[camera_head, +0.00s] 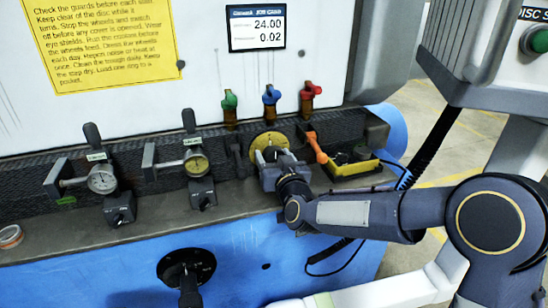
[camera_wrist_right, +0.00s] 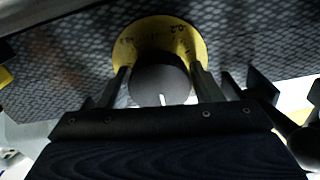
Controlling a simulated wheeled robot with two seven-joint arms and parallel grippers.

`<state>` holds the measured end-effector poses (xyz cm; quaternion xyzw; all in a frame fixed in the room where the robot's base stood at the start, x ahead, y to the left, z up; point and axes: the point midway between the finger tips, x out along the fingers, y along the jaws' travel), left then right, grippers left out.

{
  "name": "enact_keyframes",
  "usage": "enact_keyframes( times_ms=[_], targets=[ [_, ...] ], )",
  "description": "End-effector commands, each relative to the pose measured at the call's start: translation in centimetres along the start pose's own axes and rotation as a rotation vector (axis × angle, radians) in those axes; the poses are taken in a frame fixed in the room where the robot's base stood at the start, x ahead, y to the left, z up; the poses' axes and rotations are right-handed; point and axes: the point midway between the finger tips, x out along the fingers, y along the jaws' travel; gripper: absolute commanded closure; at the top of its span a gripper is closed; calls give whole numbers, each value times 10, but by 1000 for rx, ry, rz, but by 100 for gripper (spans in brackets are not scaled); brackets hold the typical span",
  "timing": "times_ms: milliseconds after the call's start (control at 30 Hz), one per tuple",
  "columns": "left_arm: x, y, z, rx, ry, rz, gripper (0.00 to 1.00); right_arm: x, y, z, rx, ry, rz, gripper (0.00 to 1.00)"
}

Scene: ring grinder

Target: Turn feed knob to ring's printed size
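The feed knob (camera_wrist_right: 160,82) is a dark round knob with a white pointer line, in front of a yellow dial plate (camera_wrist_right: 187,35) with black markings. The pointer line faces the bottom of the right wrist view. In the head view the yellow dial (camera_head: 268,142) is partly hidden by my right gripper (camera_head: 272,160). The two fingers of my right gripper (camera_wrist_right: 160,85) stand one on each side of the knob, very close to it. I cannot tell whether they press on it. A job card (camera_head: 256,27) reads 24.00 and 0.02. My left gripper is not in view.
Green (camera_head: 230,100), blue (camera_head: 271,95) and red (camera_head: 309,92) levers stand above the dial. Two dial gauges (camera_head: 102,179) (camera_head: 197,164) sit left. A small round tin (camera_head: 10,236) is at far left.

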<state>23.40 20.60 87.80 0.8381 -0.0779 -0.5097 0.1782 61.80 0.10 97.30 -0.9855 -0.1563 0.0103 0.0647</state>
Motion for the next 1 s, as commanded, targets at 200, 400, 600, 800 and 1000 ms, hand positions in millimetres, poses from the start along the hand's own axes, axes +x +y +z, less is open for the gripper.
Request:
enact_keyframes(
  times_ms=[200, 400, 600, 800, 1000],
  targets=[
    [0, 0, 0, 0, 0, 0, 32, 0, 0, 0, 0, 0, 0, 70],
    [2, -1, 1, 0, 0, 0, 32, 0, 0, 1, 14, 1, 0, 70],
    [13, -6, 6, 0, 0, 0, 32, 0, 1, 3, 86, 2, 1, 70],
    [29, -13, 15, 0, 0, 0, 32, 0, 1, 4, 227, 4, 0, 70],
    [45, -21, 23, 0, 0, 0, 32, 0, 1, 4, 395, 3, 0, 70]
  ],
)
